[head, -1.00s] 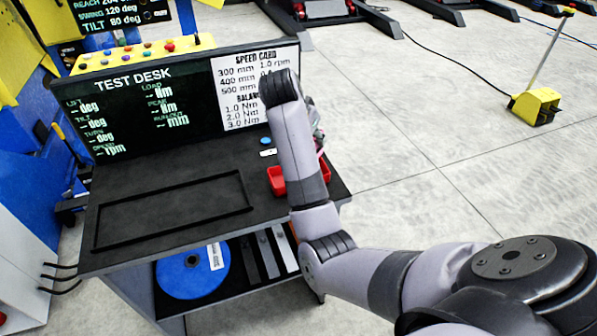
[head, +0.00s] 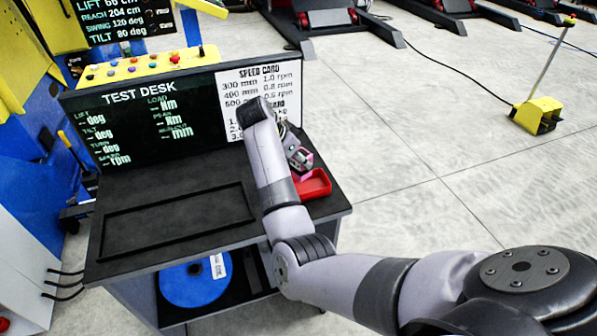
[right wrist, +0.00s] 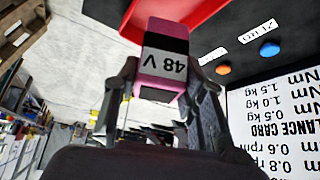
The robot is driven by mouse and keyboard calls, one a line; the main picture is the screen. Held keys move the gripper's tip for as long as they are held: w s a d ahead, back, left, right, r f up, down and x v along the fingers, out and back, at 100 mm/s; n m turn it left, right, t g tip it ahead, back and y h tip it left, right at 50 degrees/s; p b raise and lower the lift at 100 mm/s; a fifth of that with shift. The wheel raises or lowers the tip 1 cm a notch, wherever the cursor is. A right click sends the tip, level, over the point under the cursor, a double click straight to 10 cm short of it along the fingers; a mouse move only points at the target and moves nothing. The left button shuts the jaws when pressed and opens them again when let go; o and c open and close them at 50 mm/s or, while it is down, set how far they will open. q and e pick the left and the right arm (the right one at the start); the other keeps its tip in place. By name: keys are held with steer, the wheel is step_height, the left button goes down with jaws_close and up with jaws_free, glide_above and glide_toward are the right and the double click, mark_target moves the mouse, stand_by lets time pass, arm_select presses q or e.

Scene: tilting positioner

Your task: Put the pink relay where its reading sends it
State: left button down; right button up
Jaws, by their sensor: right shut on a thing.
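The pink relay (right wrist: 165,60) has a black band and a white label reading "48 V", upside down in the right wrist view. My right gripper (right wrist: 162,88) is shut on it, with one finger on each side. In the head view the relay (head: 303,175) shows beside my forearm, near the red tray (head: 316,184) at the desk's right end. The right wrist view shows the tray (right wrist: 185,12) past the relay; the relay looks held clear of it. The desk display (head: 140,125) shows dashes instead of values. My left gripper is not in view.
The black test desk (head: 230,225) has an empty raised-edge rectangle on its left. The speed and balance card (head: 283,75) stands behind my arm. In the right wrist view, a blue knob (right wrist: 269,48) and an orange one (right wrist: 223,70) sit near the card. A blue disc (head: 190,285) lies below.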

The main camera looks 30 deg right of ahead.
mark_target(295, 172)
step_height(295, 172, down, 6)
steer(key=shift+f+p, duration=0.1)
steer(key=shift+p, duration=0.35)
steer(key=shift+f, duration=0.15)
steer(key=o, duration=1.4)
steer(key=shift+f, duration=0.1)
steer(key=b+v, duration=0.2)
steer(key=v, duration=1)
steer(key=shift+d, duration=0.1)
